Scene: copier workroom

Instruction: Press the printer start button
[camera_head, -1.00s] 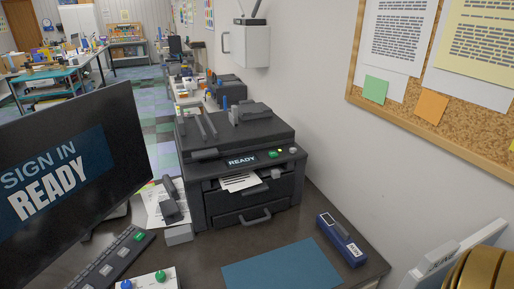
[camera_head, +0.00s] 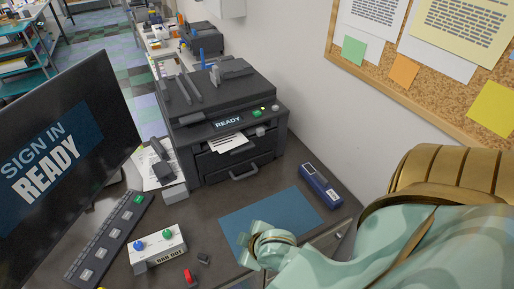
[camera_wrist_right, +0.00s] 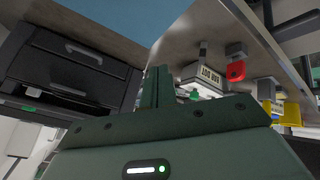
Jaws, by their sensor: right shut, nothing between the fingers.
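The dark grey printer (camera_head: 225,125) stands on the desk against the wall, its small display reading READY. A green button (camera_head: 257,113) sits on its front panel, right of the display. Nothing covers the button in the head view. My mint-green right arm comes in from the lower right over the desk's front, with its fingers not clear there. In the right wrist view my right gripper (camera_wrist_right: 158,88) is shut and empty, apart from the printer (camera_wrist_right: 70,70), which appears upside down at left. A small green patch (camera_wrist_right: 30,108) shows on it. My left gripper is not in view.
A blue mat (camera_head: 275,218) and a navy stapler-like device (camera_head: 320,186) lie in front of the printer. A white button box (camera_head: 158,250), keyboard (camera_head: 108,238) and monitor (camera_head: 60,130) stand left. A corkboard (camera_head: 400,75) hangs on the right wall.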

